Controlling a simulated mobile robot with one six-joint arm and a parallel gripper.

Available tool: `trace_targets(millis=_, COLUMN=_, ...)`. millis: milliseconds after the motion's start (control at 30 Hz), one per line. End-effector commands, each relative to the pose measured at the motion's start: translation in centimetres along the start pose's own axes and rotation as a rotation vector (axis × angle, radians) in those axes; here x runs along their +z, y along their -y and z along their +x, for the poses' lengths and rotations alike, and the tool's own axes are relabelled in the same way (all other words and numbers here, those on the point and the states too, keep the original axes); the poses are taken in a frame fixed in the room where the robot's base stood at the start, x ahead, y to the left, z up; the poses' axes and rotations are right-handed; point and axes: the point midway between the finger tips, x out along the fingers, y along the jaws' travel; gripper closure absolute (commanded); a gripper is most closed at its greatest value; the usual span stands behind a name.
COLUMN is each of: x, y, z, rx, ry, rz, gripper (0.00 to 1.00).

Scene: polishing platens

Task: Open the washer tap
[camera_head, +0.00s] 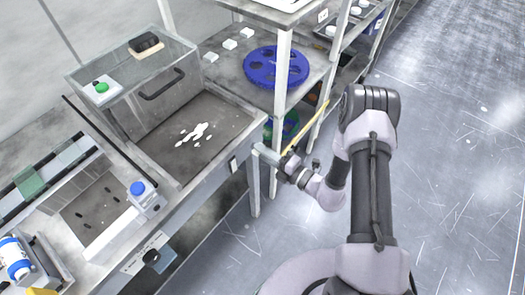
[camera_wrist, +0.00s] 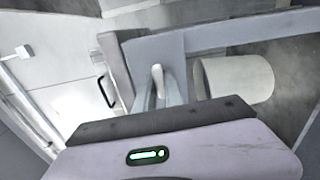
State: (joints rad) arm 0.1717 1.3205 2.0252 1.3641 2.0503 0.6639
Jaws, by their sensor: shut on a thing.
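My gripper (camera_head: 262,152) is at the front right corner of the bench, beside the steel basin (camera_head: 200,135) with wet white patches. In the wrist view my gripper (camera_wrist: 158,98) has its jaws together around a small pale lever (camera_wrist: 157,72), which looks like the washer tap. Its lower part is hidden between the fingers. In the head view the tap cannot be made out behind the gripper. A clear-walled box (camera_head: 135,75) with a green button (camera_head: 102,88) stands at the back of the basin.
A pale cylinder (camera_wrist: 235,78) lies close right of the fingers in the wrist view. A shelf rack with a blue disc (camera_head: 275,67) stands behind the gripper. A blue-capped bottle (camera_head: 143,195) and a black knob (camera_head: 152,256) are farther left. The floor (camera_head: 450,200) at right is clear.

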Motion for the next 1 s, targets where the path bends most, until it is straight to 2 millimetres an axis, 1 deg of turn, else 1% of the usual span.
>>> trace_targets(millis=267, x=-0.03, y=0.04, z=-0.01, rx=0.0, ry=-0.001, rz=-0.174, gripper=1.0)
trace_targets(millis=1000, x=-0.03, y=0.12, z=-0.02, rx=0.0, ry=-0.001, rz=-0.876, gripper=1.0)
